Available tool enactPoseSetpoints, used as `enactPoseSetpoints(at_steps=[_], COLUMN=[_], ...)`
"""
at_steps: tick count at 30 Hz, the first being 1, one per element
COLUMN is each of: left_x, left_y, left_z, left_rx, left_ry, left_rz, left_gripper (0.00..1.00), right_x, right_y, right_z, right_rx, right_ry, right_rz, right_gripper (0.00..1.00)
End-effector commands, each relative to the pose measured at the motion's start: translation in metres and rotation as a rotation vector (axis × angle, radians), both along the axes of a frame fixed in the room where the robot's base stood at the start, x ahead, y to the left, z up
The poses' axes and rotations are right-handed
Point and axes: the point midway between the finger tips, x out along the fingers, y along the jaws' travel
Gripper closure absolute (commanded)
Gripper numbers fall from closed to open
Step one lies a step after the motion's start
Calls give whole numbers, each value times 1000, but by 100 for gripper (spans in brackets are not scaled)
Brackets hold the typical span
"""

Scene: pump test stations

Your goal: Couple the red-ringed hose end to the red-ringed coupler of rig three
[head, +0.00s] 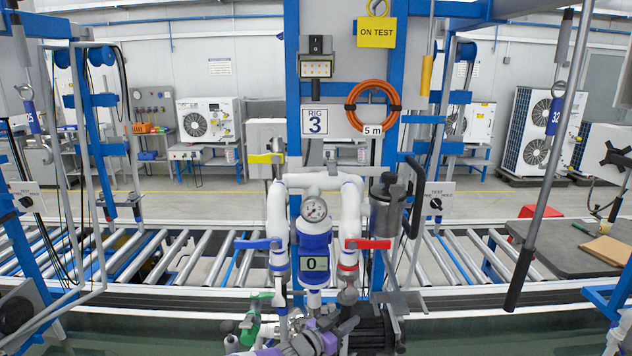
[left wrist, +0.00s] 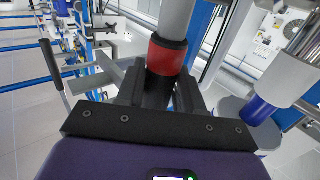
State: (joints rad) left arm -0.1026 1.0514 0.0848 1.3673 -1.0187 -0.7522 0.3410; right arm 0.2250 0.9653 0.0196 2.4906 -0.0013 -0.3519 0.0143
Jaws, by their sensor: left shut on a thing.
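Rig three's red-ringed coupler (head: 348,268) hangs at the lower end of the right white pipe, under a red lever (head: 368,244). My left gripper (head: 338,326) is low in the head view, just below that coupler. In the left wrist view its dark fingers (left wrist: 158,98) are shut on a black sleeve with a red ring (left wrist: 166,56), which I take as the red-ringed hose end. A grey tube runs up from the ring. I cannot tell whether the hose end touches the coupler. My right gripper is not in view.
A green fitting (head: 250,328) is at lower left. A steel canister (head: 386,208) stands close right. A roller conveyor (head: 190,258) runs behind.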

Motion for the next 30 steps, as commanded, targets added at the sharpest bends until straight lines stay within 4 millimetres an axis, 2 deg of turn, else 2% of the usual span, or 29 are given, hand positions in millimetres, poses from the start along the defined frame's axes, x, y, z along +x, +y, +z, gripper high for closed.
enactPoseSetpoints(at_steps=[1,6,30], left_x=[0,0,0], left_y=[1,1,1], left_z=[23,42,45], left_rx=[-8,-7,-6], left_ry=[-12,-10,-11], left_rz=[1,1,2], left_gripper=[100,100,100], right_x=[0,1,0], right_y=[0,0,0], right_z=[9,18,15], right_rx=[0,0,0], right_ry=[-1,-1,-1], right_rz=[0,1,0], right_gripper=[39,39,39])
